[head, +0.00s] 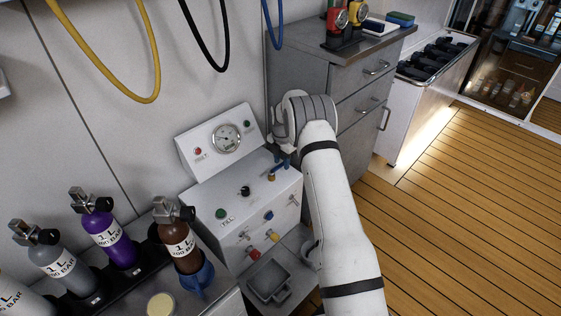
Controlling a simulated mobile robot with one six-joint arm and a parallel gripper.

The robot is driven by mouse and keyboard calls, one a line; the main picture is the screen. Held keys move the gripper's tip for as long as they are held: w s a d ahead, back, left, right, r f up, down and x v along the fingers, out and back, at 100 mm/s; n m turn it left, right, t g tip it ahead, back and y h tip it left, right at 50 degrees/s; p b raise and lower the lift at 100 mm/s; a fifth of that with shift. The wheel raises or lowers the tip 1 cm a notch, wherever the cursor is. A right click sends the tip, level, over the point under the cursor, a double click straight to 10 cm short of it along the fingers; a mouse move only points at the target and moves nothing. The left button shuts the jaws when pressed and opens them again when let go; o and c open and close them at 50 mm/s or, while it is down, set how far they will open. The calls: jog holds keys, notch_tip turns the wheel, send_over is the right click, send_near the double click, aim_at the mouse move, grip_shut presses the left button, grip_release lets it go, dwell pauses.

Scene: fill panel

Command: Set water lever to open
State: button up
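The fill panel (211,215) is a pale box with a sloped gauge face, standing left of my arm. A small blue lever (282,163) with a brass-coloured fitting at its foot shows on the panel's top right; I cannot read a label on it, so I cannot confirm that it is the water lever. A blue fitting (268,215) sits on the front face. My gripper (284,149) is at the panel's top right, close to the blue lever. My wrist hides most of it, and I cannot tell whether the fingers touch the lever.
Several gas bottles, one of them purple (116,242), stand in a black rack at the lower left. A grey drawer cabinet (345,75) stands behind my arm. Yellow (117,82), black and blue hoses hang on the wall. The wooden floor (460,215) at right is clear.

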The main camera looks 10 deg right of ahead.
jog(key=shift+r+p, duration=0.85)
jog(key=shift+r, duration=3.05)
notch_tip(320, 180, up, 14)
jog(key=m+p, duration=0.4)
jog(key=p, duration=0.1)
send_over(281, 164)
jog(key=s, duration=0.5)
jog(key=s+r+m+t+p, duration=0.1)
jog(key=s+r+m+p, duration=0.3)
jog(key=r, duration=0.5)
jog(key=s+r+m+p, duration=0.1)
jog(key=s+r+m, duration=0.2)
jog(key=s+r, duration=0.45)
jog(key=s+r+m+p, duration=0.5)
jog(key=s+r+m, duration=0.2)
jog(key=s, duration=0.7)
jog(key=s+a+r+m+t+p, duration=0.1)
jog(key=s+r+m+p, duration=0.5)
jog(key=s, duration=0.8)
notch_tip(281, 164, up, 2)
jog(key=shift+a+m+t, duration=0.2)
jog(key=shift+m+t, duration=0.1)
jog(key=shift+m, duration=0.2)
